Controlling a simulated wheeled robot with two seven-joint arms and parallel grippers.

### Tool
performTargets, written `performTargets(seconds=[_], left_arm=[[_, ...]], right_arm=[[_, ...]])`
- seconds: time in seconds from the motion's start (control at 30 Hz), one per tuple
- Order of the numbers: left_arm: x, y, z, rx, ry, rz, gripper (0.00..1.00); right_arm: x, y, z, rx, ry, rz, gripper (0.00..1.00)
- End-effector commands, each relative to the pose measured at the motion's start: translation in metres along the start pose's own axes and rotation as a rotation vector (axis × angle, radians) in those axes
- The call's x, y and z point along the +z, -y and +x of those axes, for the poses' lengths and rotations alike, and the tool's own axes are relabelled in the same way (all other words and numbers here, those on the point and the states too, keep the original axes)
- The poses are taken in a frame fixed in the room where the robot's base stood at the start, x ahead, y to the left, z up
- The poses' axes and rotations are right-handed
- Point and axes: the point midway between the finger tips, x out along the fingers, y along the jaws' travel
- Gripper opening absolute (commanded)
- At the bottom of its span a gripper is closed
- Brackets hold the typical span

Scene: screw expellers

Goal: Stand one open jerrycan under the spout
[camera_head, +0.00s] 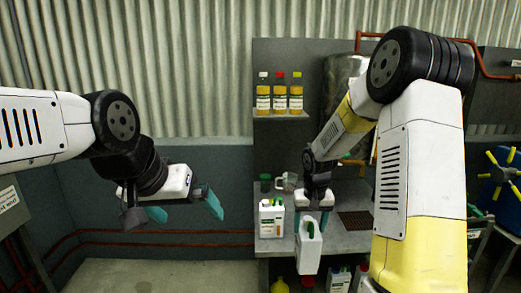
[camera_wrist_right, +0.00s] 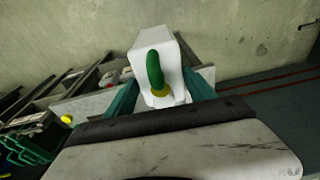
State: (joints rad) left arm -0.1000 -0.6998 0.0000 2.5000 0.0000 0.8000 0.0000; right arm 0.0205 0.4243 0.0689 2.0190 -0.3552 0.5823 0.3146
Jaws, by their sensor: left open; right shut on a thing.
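My right gripper (camera_head: 311,216) is shut on a white jerrycan (camera_head: 309,248). It holds the can slightly tilted at the bench's front edge, with the can's lower part below the bench top. In the right wrist view the held jerrycan (camera_wrist_right: 158,50) sits between the teal fingers, with a curved green part and a yellow ring on the side facing me. I cannot tell if its mouth is open. Another white, labelled jerrycan (camera_head: 271,221) stands on the bench, left of the held one. My left gripper (camera_head: 186,210) is open and empty, well left of the bench. The spout is not clearly visible behind my right arm.
The grey bench (camera_head: 340,240) has a dark grate (camera_head: 356,220) at right. A metal vessel (camera_head: 343,82) stands behind my arm. A shelf (camera_head: 281,115) holds three yellow bottles. A dark green jar (camera_head: 265,183) stands at the back. More jerrycans (camera_head: 339,280) are below the bench.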

Motion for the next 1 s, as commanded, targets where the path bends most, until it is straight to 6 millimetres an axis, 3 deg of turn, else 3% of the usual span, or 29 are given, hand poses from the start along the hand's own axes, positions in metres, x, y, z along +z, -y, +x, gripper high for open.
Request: performTargets(seconds=[0.6,1.0], left_arm=[[0.000,0.000,0.000,0.000,0.000,0.000,1.00],[0.000,0.000,0.000,0.000,0.000,0.000,1.00]], right_arm=[[0.053,0.001,0.049,0.000,0.000,-0.002,0.00],[0.054,0.000,0.050,0.000,-0.002,0.000,0.00]])
